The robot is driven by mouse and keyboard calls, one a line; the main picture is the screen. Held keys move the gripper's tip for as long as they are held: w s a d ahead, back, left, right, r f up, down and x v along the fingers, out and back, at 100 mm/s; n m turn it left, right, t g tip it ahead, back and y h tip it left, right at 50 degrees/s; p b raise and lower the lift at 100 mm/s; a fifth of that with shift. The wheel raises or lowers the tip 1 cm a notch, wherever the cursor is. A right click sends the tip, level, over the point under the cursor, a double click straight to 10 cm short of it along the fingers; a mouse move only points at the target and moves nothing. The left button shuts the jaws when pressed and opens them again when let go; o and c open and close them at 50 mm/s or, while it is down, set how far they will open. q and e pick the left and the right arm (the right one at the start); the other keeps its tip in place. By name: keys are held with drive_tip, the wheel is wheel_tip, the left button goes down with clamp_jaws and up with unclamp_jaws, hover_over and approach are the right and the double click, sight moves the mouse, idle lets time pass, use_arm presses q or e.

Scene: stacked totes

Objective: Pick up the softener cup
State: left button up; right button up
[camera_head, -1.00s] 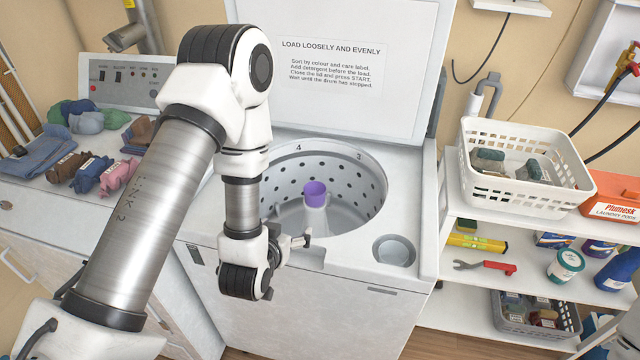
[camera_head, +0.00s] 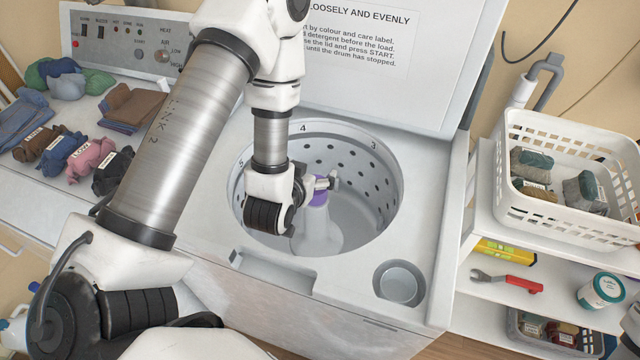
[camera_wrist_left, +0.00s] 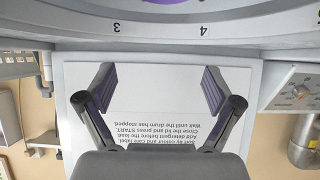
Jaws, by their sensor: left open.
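The purple softener cup (camera_head: 319,197) sits on top of the pale agitator post (camera_head: 318,230) in the open washer drum. My left gripper (camera_head: 328,182) is in front of the cup in the head view and hides part of it. In the left wrist view my left gripper (camera_wrist_left: 158,92) is open, with nothing between its fingers. A purple sliver of the cup (camera_wrist_left: 168,2) shows at that view's top edge, beyond the fingers. Whether a finger touches the cup cannot be told. My right gripper is not in view.
The drum rim (camera_head: 388,215) surrounds the post, and the raised lid (camera_head: 400,85) stands behind. A round dispenser well (camera_head: 399,284) is at the front right. Folded clothes (camera_head: 135,106) lie to the left. A white basket (camera_head: 520,212) stands on the right shelf.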

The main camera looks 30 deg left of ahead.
sight(317, 191)
use_arm(q)
drive_tip(key=w+f+b, duration=0.1)
drive_tip(key=f+b, duration=0.1)
drive_tip(key=f, duration=0.1)
drive_tip(key=w+a+f+b, duration=0.1)
drive_tip(key=w+f+b, duration=0.1)
drive_tip(key=f, duration=0.2)
drive_tip(key=w+f+b, duration=0.1)
drive_tip(key=w+f, duration=0.1)
drive_tip(key=f, duration=0.2)
drive_tip(key=shift+a+f+b, duration=0.15)
drive_tip(key=shift+a+b, duration=0.1)
drive_tip(key=shift+b, duration=0.15)
drive_tip(key=shift+w+f, duration=0.25)
drive_tip(key=shift+w, duration=0.05)
drive_tip(key=c, duration=1)
